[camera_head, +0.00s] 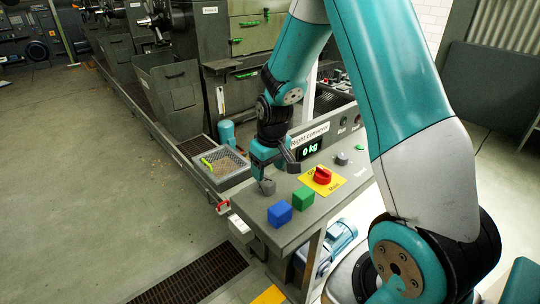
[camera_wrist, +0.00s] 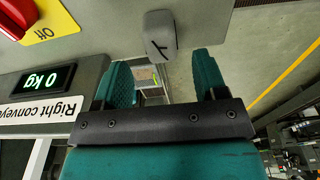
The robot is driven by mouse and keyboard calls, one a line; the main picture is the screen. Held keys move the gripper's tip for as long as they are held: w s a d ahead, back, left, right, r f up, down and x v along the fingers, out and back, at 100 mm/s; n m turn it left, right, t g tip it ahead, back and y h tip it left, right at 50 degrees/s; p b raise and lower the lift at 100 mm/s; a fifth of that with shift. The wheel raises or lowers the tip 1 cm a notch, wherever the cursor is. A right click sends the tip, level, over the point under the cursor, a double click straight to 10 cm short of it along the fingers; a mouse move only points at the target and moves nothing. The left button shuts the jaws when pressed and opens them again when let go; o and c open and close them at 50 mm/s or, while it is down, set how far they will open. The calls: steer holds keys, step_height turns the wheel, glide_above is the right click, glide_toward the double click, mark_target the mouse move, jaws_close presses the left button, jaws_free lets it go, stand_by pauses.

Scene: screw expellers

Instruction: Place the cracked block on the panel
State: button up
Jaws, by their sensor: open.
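The cracked block (camera_head: 267,187) is small and grey and sits at the near left edge of the grey panel (camera_head: 328,203). In the wrist view the cracked block (camera_wrist: 159,35) shows a dark crack mark and lies just beyond the fingertips, lined up with the gap. My gripper (camera_head: 274,165) is open, pointing down close above the block. In the wrist view my gripper (camera_wrist: 162,78) has nothing between its two teal fingers. I cannot tell the exact height between fingertips and block.
A blue block (camera_head: 280,214) and a green block (camera_head: 303,198) stand on the panel near a red switch (camera_head: 322,175) on a yellow plate. A "0 kg" display (camera_head: 309,149) rises behind. A mesh tray (camera_head: 221,167) lies left of the gripper. Bare panel surrounds the blocks.

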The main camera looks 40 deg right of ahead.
mark_target(270, 182)
step_height(270, 182, up, 6)
steer(key=s+a+r+n+y, duration=0.1)
steer(key=s+a+r+n, duration=0.2)
steer(key=a, duration=0.4)
steer(key=s+a+r+y, duration=0.1)
steer(key=s+a+r, duration=0.3)
steer(key=s+a, duration=0.15)
steer(key=s+a+r+n+y, duration=0.1)
steer(key=s+a+r, duration=0.1)
steer(key=s+a, duration=0.2)
steer(key=s+a+r+n+g+y, duration=0.1)
steer(key=s+a+n, duration=0.1)
steer(key=s+a, duration=0.3)
steer(key=s+b, duration=0.1)
steer(key=s, duration=0.3)
steer(key=shift+s+a+r+n, duration=0.3)
steer(key=shift+s+r, duration=0.1)
